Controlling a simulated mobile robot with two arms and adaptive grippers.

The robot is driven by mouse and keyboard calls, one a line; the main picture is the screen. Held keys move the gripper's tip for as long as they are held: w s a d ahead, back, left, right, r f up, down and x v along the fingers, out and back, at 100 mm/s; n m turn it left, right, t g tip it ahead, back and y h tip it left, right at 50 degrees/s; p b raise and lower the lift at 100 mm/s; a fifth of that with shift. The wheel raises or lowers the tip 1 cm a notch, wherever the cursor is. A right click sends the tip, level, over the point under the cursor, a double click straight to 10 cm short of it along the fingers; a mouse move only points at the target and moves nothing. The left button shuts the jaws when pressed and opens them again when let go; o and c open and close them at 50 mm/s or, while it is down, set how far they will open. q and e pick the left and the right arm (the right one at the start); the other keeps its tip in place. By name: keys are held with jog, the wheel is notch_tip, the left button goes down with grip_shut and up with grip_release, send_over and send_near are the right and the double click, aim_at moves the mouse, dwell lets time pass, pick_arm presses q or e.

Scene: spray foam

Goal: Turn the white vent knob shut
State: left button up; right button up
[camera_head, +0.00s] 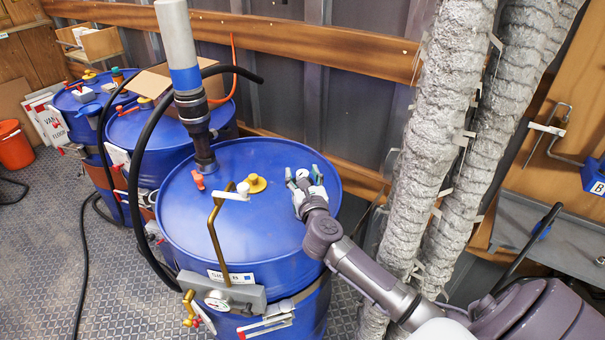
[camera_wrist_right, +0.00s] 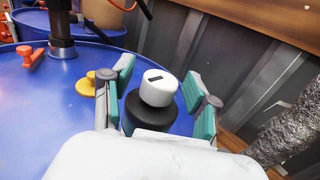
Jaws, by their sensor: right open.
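The white vent knob (camera_wrist_right: 158,87) has a dark mark on its top and sits on a black round base (camera_wrist_right: 150,112) on the blue drum's lid (camera_head: 250,225). In the head view the knob (camera_head: 302,174) shows small at the drum's right side. My right gripper (camera_wrist_right: 159,82) is open, with one teal-padded finger on each side of the knob. Gaps show between the pads and the knob, so I see no contact. In the head view my right gripper (camera_head: 304,177) reaches in from the lower right. My left gripper is not in view.
On the same lid stand a yellow cap (camera_head: 256,183), a red valve handle (camera_head: 198,180), a brass pipe (camera_head: 214,235) and a tall pump tube (camera_head: 188,75). Two more blue drums stand behind left. Wrapped grey pipes (camera_head: 440,120) rise close to the right of my arm.

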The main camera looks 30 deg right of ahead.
grip_shut()
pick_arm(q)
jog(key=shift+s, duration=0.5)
